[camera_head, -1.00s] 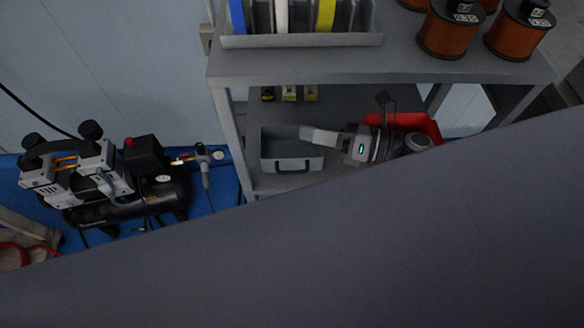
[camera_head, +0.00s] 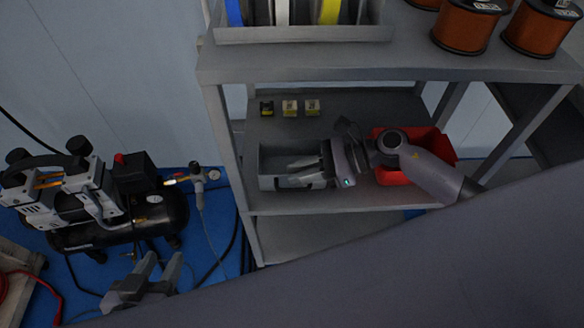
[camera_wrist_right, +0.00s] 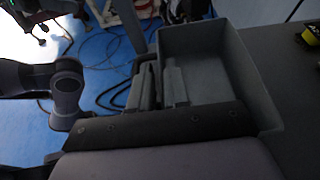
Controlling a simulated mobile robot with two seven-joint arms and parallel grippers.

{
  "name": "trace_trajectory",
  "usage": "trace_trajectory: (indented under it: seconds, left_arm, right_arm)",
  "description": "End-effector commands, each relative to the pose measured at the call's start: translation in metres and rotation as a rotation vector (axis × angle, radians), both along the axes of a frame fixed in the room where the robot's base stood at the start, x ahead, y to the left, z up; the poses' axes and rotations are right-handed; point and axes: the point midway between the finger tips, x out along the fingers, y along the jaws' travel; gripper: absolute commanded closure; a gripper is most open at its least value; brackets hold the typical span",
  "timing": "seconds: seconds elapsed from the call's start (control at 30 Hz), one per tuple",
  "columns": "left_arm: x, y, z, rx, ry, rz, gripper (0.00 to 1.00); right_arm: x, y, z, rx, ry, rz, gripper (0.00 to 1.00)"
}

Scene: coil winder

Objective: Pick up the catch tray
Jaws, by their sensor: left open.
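The catch tray is an open grey bin (camera_head: 262,165) at the left of the rack's lower shelf. My right gripper (camera_head: 286,172) reaches it from the right, with one finger inside and one on the outer side of the front wall. In the right wrist view, the tray (camera_wrist_right: 238,75) rests on the shelf, and the wall's rim runs between the fingers (camera_wrist_right: 159,80). Whether they press on the wall cannot be told. The tray's front handle is largely hidden. My left gripper (camera_head: 163,258) is open and empty, low at the left, over the blue floor.
A red bin (camera_head: 440,146) stands right of the tray, partly behind my right arm. Several small yellow-and-black items (camera_head: 289,108) sit behind the tray. The upper shelf (camera_head: 330,62) hangs above, with copper spools (camera_head: 467,27). An air compressor (camera_head: 120,215) stands left.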

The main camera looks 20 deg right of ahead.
Motion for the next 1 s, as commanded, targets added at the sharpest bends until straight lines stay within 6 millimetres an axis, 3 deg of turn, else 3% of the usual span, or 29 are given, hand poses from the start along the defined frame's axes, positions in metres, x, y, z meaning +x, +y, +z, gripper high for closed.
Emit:
trace_trajectory:
  seconds: [0.23, 0.3, 0.77, 1.0]
  left_arm:
    - [0.000, 0.000, 0.000, 0.000, -0.001, -0.001, 0.57]
    - [0.000, 0.000, 0.001, 0.000, -0.001, -0.001, 0.57]
    - [0.000, 0.000, 0.002, 0.000, -0.002, -0.001, 0.57]
    - [0.000, 0.002, 0.005, -0.001, 0.006, 0.006, 0.57]
  right_arm:
    - [0.001, 0.002, -0.001, 0.000, 0.000, -0.001, 0.84]
    - [0.001, 0.002, -0.001, 0.000, 0.001, -0.001, 1.00]
    - [0.003, 0.001, 0.004, 0.002, -0.003, -0.002, 1.00]
    - [0.010, -0.005, 0.024, 0.000, -0.005, -0.006, 1.00]
